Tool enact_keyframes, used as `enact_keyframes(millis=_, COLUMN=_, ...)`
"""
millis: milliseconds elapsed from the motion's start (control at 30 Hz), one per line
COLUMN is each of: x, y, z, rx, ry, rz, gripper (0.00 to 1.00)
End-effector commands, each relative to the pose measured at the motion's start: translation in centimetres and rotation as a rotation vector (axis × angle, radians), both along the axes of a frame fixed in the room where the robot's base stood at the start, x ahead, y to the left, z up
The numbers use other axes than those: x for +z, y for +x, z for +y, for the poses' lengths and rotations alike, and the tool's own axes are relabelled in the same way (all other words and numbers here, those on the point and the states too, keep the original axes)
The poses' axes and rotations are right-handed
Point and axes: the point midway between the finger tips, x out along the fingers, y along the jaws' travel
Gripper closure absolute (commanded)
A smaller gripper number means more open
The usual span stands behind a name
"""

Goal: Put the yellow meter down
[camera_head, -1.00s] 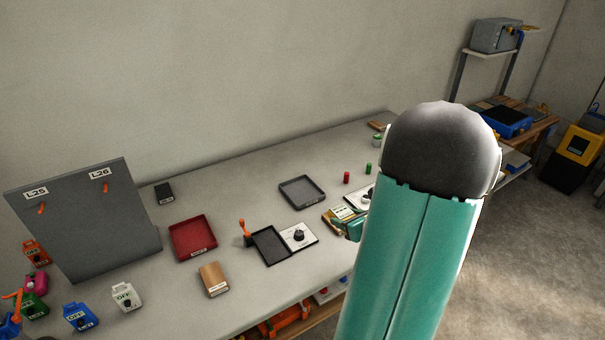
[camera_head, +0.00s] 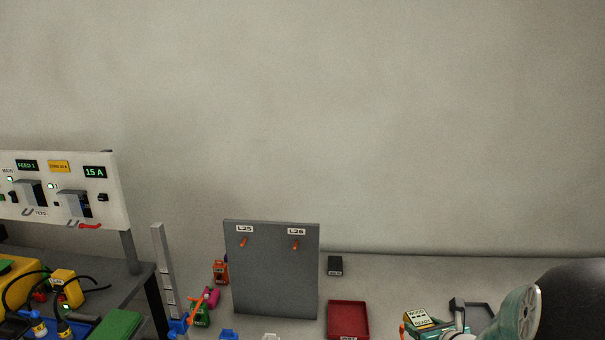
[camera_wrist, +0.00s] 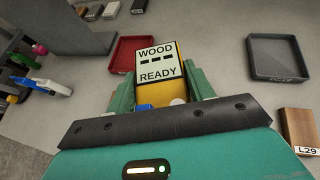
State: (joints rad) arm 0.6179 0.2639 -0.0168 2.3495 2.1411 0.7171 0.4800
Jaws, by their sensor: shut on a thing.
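The yellow meter (camera_wrist: 158,62) has a pale display reading WOOD and READY. My gripper (camera_wrist: 160,86) is shut on it, with one teal finger on each side. In the head view the meter (camera_head: 417,318) shows low at the right, beside my teal arm. It is over the grey workbench (camera_head: 385,275); I cannot tell whether it touches the top. Its lower part is hidden by my gripper in the wrist view.
A red tray (camera_wrist: 116,72) lies beyond the meter to the left. A dark grey tray (camera_wrist: 278,75) and a wooden block (camera_wrist: 299,128) labelled L29 lie to the right. A grey upright board (camera_head: 275,285) stands on the bench.

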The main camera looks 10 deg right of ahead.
Motion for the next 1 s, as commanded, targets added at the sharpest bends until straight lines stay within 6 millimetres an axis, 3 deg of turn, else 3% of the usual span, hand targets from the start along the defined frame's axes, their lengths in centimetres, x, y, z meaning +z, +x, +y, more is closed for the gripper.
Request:
enact_keyframes(millis=33, x=0.3, y=1.1, z=2.3, rx=0.032, ry=0.000, rz=-0.002, gripper=0.82)
enact_keyframes(millis=300, x=1.3, y=4.7, z=13.1, rx=0.158, ry=0.009, rz=0.000, gripper=0.82)
enact_keyframes(millis=500, x=1.7, y=5.5, z=19.4, rx=0.225, ry=0.018, rz=0.005, gripper=0.82)
enact_keyframes(millis=700, x=1.8, y=5.6, z=21.4, rx=0.246, ry=0.021, rz=0.008, gripper=0.82)
enact_keyframes(millis=1000, x=1.7, y=5.4, z=20.6, rx=0.238, ry=0.020, rz=0.009, gripper=0.82)
